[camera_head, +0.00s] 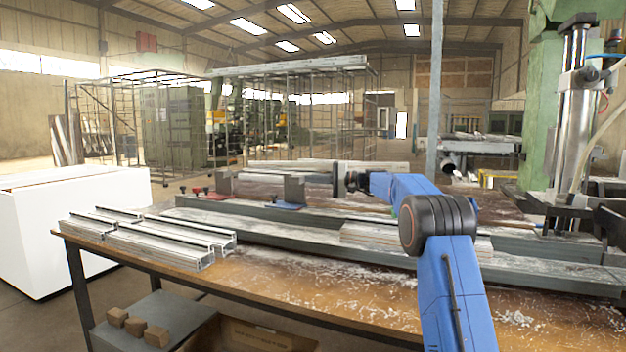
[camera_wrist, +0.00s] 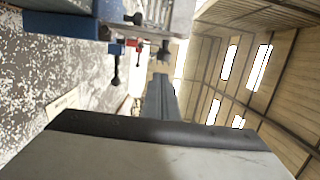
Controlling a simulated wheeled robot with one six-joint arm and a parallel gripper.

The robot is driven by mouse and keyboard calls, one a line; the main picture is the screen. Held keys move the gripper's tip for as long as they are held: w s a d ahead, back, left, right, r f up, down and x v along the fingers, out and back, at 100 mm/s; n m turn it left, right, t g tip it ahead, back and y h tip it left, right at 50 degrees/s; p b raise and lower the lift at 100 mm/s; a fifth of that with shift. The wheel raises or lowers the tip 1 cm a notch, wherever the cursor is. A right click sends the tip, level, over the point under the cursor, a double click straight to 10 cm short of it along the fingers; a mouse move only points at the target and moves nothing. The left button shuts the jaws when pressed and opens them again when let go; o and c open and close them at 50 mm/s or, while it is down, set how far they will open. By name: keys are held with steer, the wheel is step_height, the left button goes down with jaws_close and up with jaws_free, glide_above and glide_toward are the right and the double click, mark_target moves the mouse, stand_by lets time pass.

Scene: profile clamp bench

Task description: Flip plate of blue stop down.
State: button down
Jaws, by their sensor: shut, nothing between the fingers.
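The blue stop (camera_head: 285,206) sits on the bench past the long grey rail. Its grey plate (camera_head: 294,188) stands upright. In the wrist view, the sideways picture shows its blue base (camera_wrist: 62,27) at upper left, with the grey plate (camera_wrist: 155,12) at the top edge. My gripper (camera_head: 336,180) is shut and empty. It is to the right of the blue stop's plate in the head view, apart from it. In the wrist view, a wide grey and dark shape, apparently my gripper (camera_wrist: 155,132), fills the bottom.
A red stop (camera_head: 221,196) with its plate (camera_head: 223,182) upright stands left of the blue one. Aluminium profiles (camera_head: 165,248) lie at the bench's left end. A long grey rail (camera_head: 290,228) runs along the bench. The wooden front strip is open, with scattered shavings.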

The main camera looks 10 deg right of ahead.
steer(key=shift+s+a, duration=0.45)
steer(key=shift+s, duration=0.15)
